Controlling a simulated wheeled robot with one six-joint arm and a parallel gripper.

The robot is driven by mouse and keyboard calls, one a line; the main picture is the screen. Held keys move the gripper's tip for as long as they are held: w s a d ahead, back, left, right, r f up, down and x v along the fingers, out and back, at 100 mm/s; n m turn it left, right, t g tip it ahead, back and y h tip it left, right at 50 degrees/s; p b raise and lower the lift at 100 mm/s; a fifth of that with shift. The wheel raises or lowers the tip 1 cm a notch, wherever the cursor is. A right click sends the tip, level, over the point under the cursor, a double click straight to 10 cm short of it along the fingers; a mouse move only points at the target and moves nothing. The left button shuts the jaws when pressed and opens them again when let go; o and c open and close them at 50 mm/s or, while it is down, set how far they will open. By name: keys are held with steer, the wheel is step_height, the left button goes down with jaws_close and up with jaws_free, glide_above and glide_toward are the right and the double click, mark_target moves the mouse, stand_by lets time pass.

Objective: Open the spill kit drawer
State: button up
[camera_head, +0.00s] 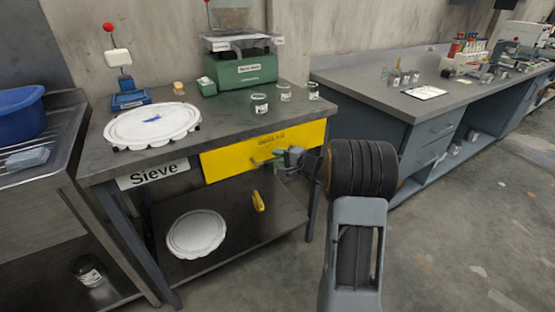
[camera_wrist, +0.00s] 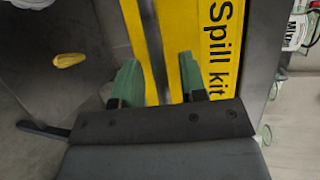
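The spill kit drawer (camera_head: 228,161) is a yellow front under the sieve table's top, and it looks shut. In the wrist view its yellow face (camera_wrist: 202,28) fills the middle, with the words "Spill kit" along it. A grey bar handle (camera_wrist: 153,45) runs down the face. My gripper (camera_head: 268,160) is at the drawer front. In the wrist view its two green fingers (camera_wrist: 160,82) stand apart, one on each side of the handle, with yellow showing in the gaps. Whether the fingertips reach past the bar is hard to tell.
The sieve table (camera_head: 95,165) carries a white round sieve lid (camera_head: 152,128), a green scale (camera_head: 245,72) and small jars. A yellow item (camera_head: 258,201) and a white disc (camera_head: 196,234) lie on its lower shelf. A grey bench (camera_head: 400,105) stands right. Floor at right is clear.

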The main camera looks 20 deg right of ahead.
steer(key=shift+w+a+f, duration=0.1)
steer(key=shift+w+a, duration=0.15)
steer(key=shift+w, duration=0.2)
steer(key=shift+c, duration=0.3)
jaws_close()
